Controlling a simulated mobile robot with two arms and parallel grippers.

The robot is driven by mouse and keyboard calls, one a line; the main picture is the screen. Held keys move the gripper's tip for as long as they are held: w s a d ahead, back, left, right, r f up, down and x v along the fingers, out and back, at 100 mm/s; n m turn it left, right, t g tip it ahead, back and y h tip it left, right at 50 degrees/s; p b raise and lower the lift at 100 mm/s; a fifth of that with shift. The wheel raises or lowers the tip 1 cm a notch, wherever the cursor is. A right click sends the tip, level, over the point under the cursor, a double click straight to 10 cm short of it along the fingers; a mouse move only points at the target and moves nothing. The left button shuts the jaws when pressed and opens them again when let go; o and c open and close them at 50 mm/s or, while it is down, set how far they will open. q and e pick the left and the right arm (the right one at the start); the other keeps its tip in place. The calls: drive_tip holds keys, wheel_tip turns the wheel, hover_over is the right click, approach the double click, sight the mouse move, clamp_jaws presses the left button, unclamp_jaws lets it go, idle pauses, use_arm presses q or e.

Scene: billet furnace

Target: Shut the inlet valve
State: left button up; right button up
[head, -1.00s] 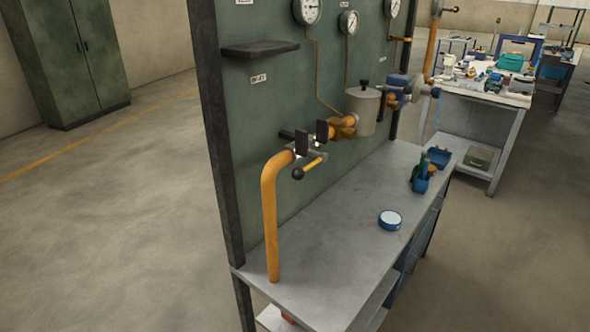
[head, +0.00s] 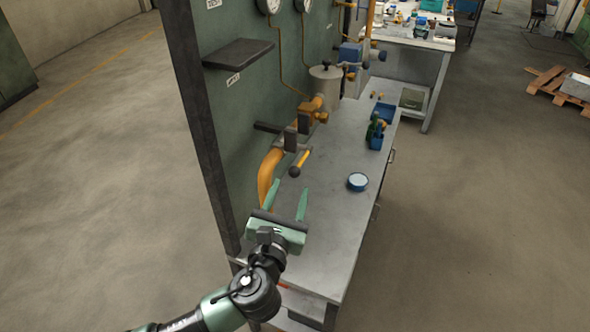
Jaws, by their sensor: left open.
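The valve with a yellow lever (head: 303,158) and a dark ball knob (head: 294,172) sits on the orange pipe (head: 269,172) in front of the green panel. In the picture the lever slants down and left, roughly in line with the pipe's run beside it. I cannot read a label naming it the inlet valve. My left gripper (head: 286,192) is open and empty, its two green fingers pointing up the picture toward the lever. The knob shows just beyond the fingertips, apart from them. My right gripper is not in view.
A dark shelf (head: 238,53) juts from the panel. A grey canister (head: 325,87) stands farther along the pipe. A dark post (head: 195,120) edges the panel.

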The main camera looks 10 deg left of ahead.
sight(293, 176)
use_arm(q)
drive_tip(key=w+p, duration=0.1)
drive_tip(key=w, duration=0.4)
drive_tip(key=shift+w, duration=0.2)
drive_tip(key=shift+w+d, duration=0.15)
drive_tip(key=shift+w, duration=0.25)
drive_tip(key=shift+f, duration=0.1)
drive_tip(key=shift+c, duration=0.9)
clamp_jaws()
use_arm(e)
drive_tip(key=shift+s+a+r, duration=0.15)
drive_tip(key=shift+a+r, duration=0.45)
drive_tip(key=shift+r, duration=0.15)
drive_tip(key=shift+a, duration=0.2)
